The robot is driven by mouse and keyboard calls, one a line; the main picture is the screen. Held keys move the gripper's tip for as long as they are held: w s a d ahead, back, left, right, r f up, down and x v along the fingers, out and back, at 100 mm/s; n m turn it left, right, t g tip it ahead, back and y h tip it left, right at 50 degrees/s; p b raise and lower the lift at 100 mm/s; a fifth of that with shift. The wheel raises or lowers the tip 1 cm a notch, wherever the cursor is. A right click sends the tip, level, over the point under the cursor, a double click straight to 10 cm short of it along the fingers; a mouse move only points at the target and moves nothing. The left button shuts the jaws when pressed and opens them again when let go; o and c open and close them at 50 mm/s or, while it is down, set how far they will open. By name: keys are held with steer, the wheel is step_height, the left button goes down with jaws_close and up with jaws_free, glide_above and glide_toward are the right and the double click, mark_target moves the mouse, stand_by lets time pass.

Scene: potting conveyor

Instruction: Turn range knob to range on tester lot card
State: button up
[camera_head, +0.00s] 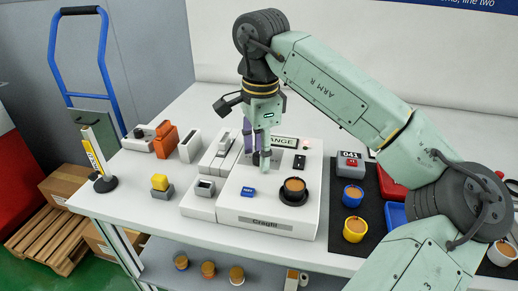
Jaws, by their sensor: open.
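The white tester (225,208) stands on the table, with a label (284,142) at its back whose readable part says "ANGE". My gripper (258,160) points down over the back middle of the tester, open, and covers part of the label. A dark round part (256,158) shows low beside the fingers and may be the range knob; its pointer and marks cannot be made out. I cannot tell whether the fingers touch it. A card in a black stand (97,160) is at the left table edge; whether it is the lot card, and its text, cannot be told.
A brown-filled cup (294,187) sits in a black holder on the tester, near a blue tag (248,191) and a black switch (299,161). Coloured cups (354,229) stand on a dark mat at right. Orange (165,140) and yellow (160,182) items stand left.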

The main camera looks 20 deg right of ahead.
jaws_close()
stand_by(0.4)
steer(key=shift+m, duration=0.4)
steer(key=m+b, duration=0.2)
steer(key=m, duration=0.2)
steer(key=shift+m, duration=0.4)
steer(key=m+b, duration=0.1)
steer(key=m, duration=0.5)
steer(key=shift+h, duration=0.3)
steer(key=shift+m, duration=0.3)
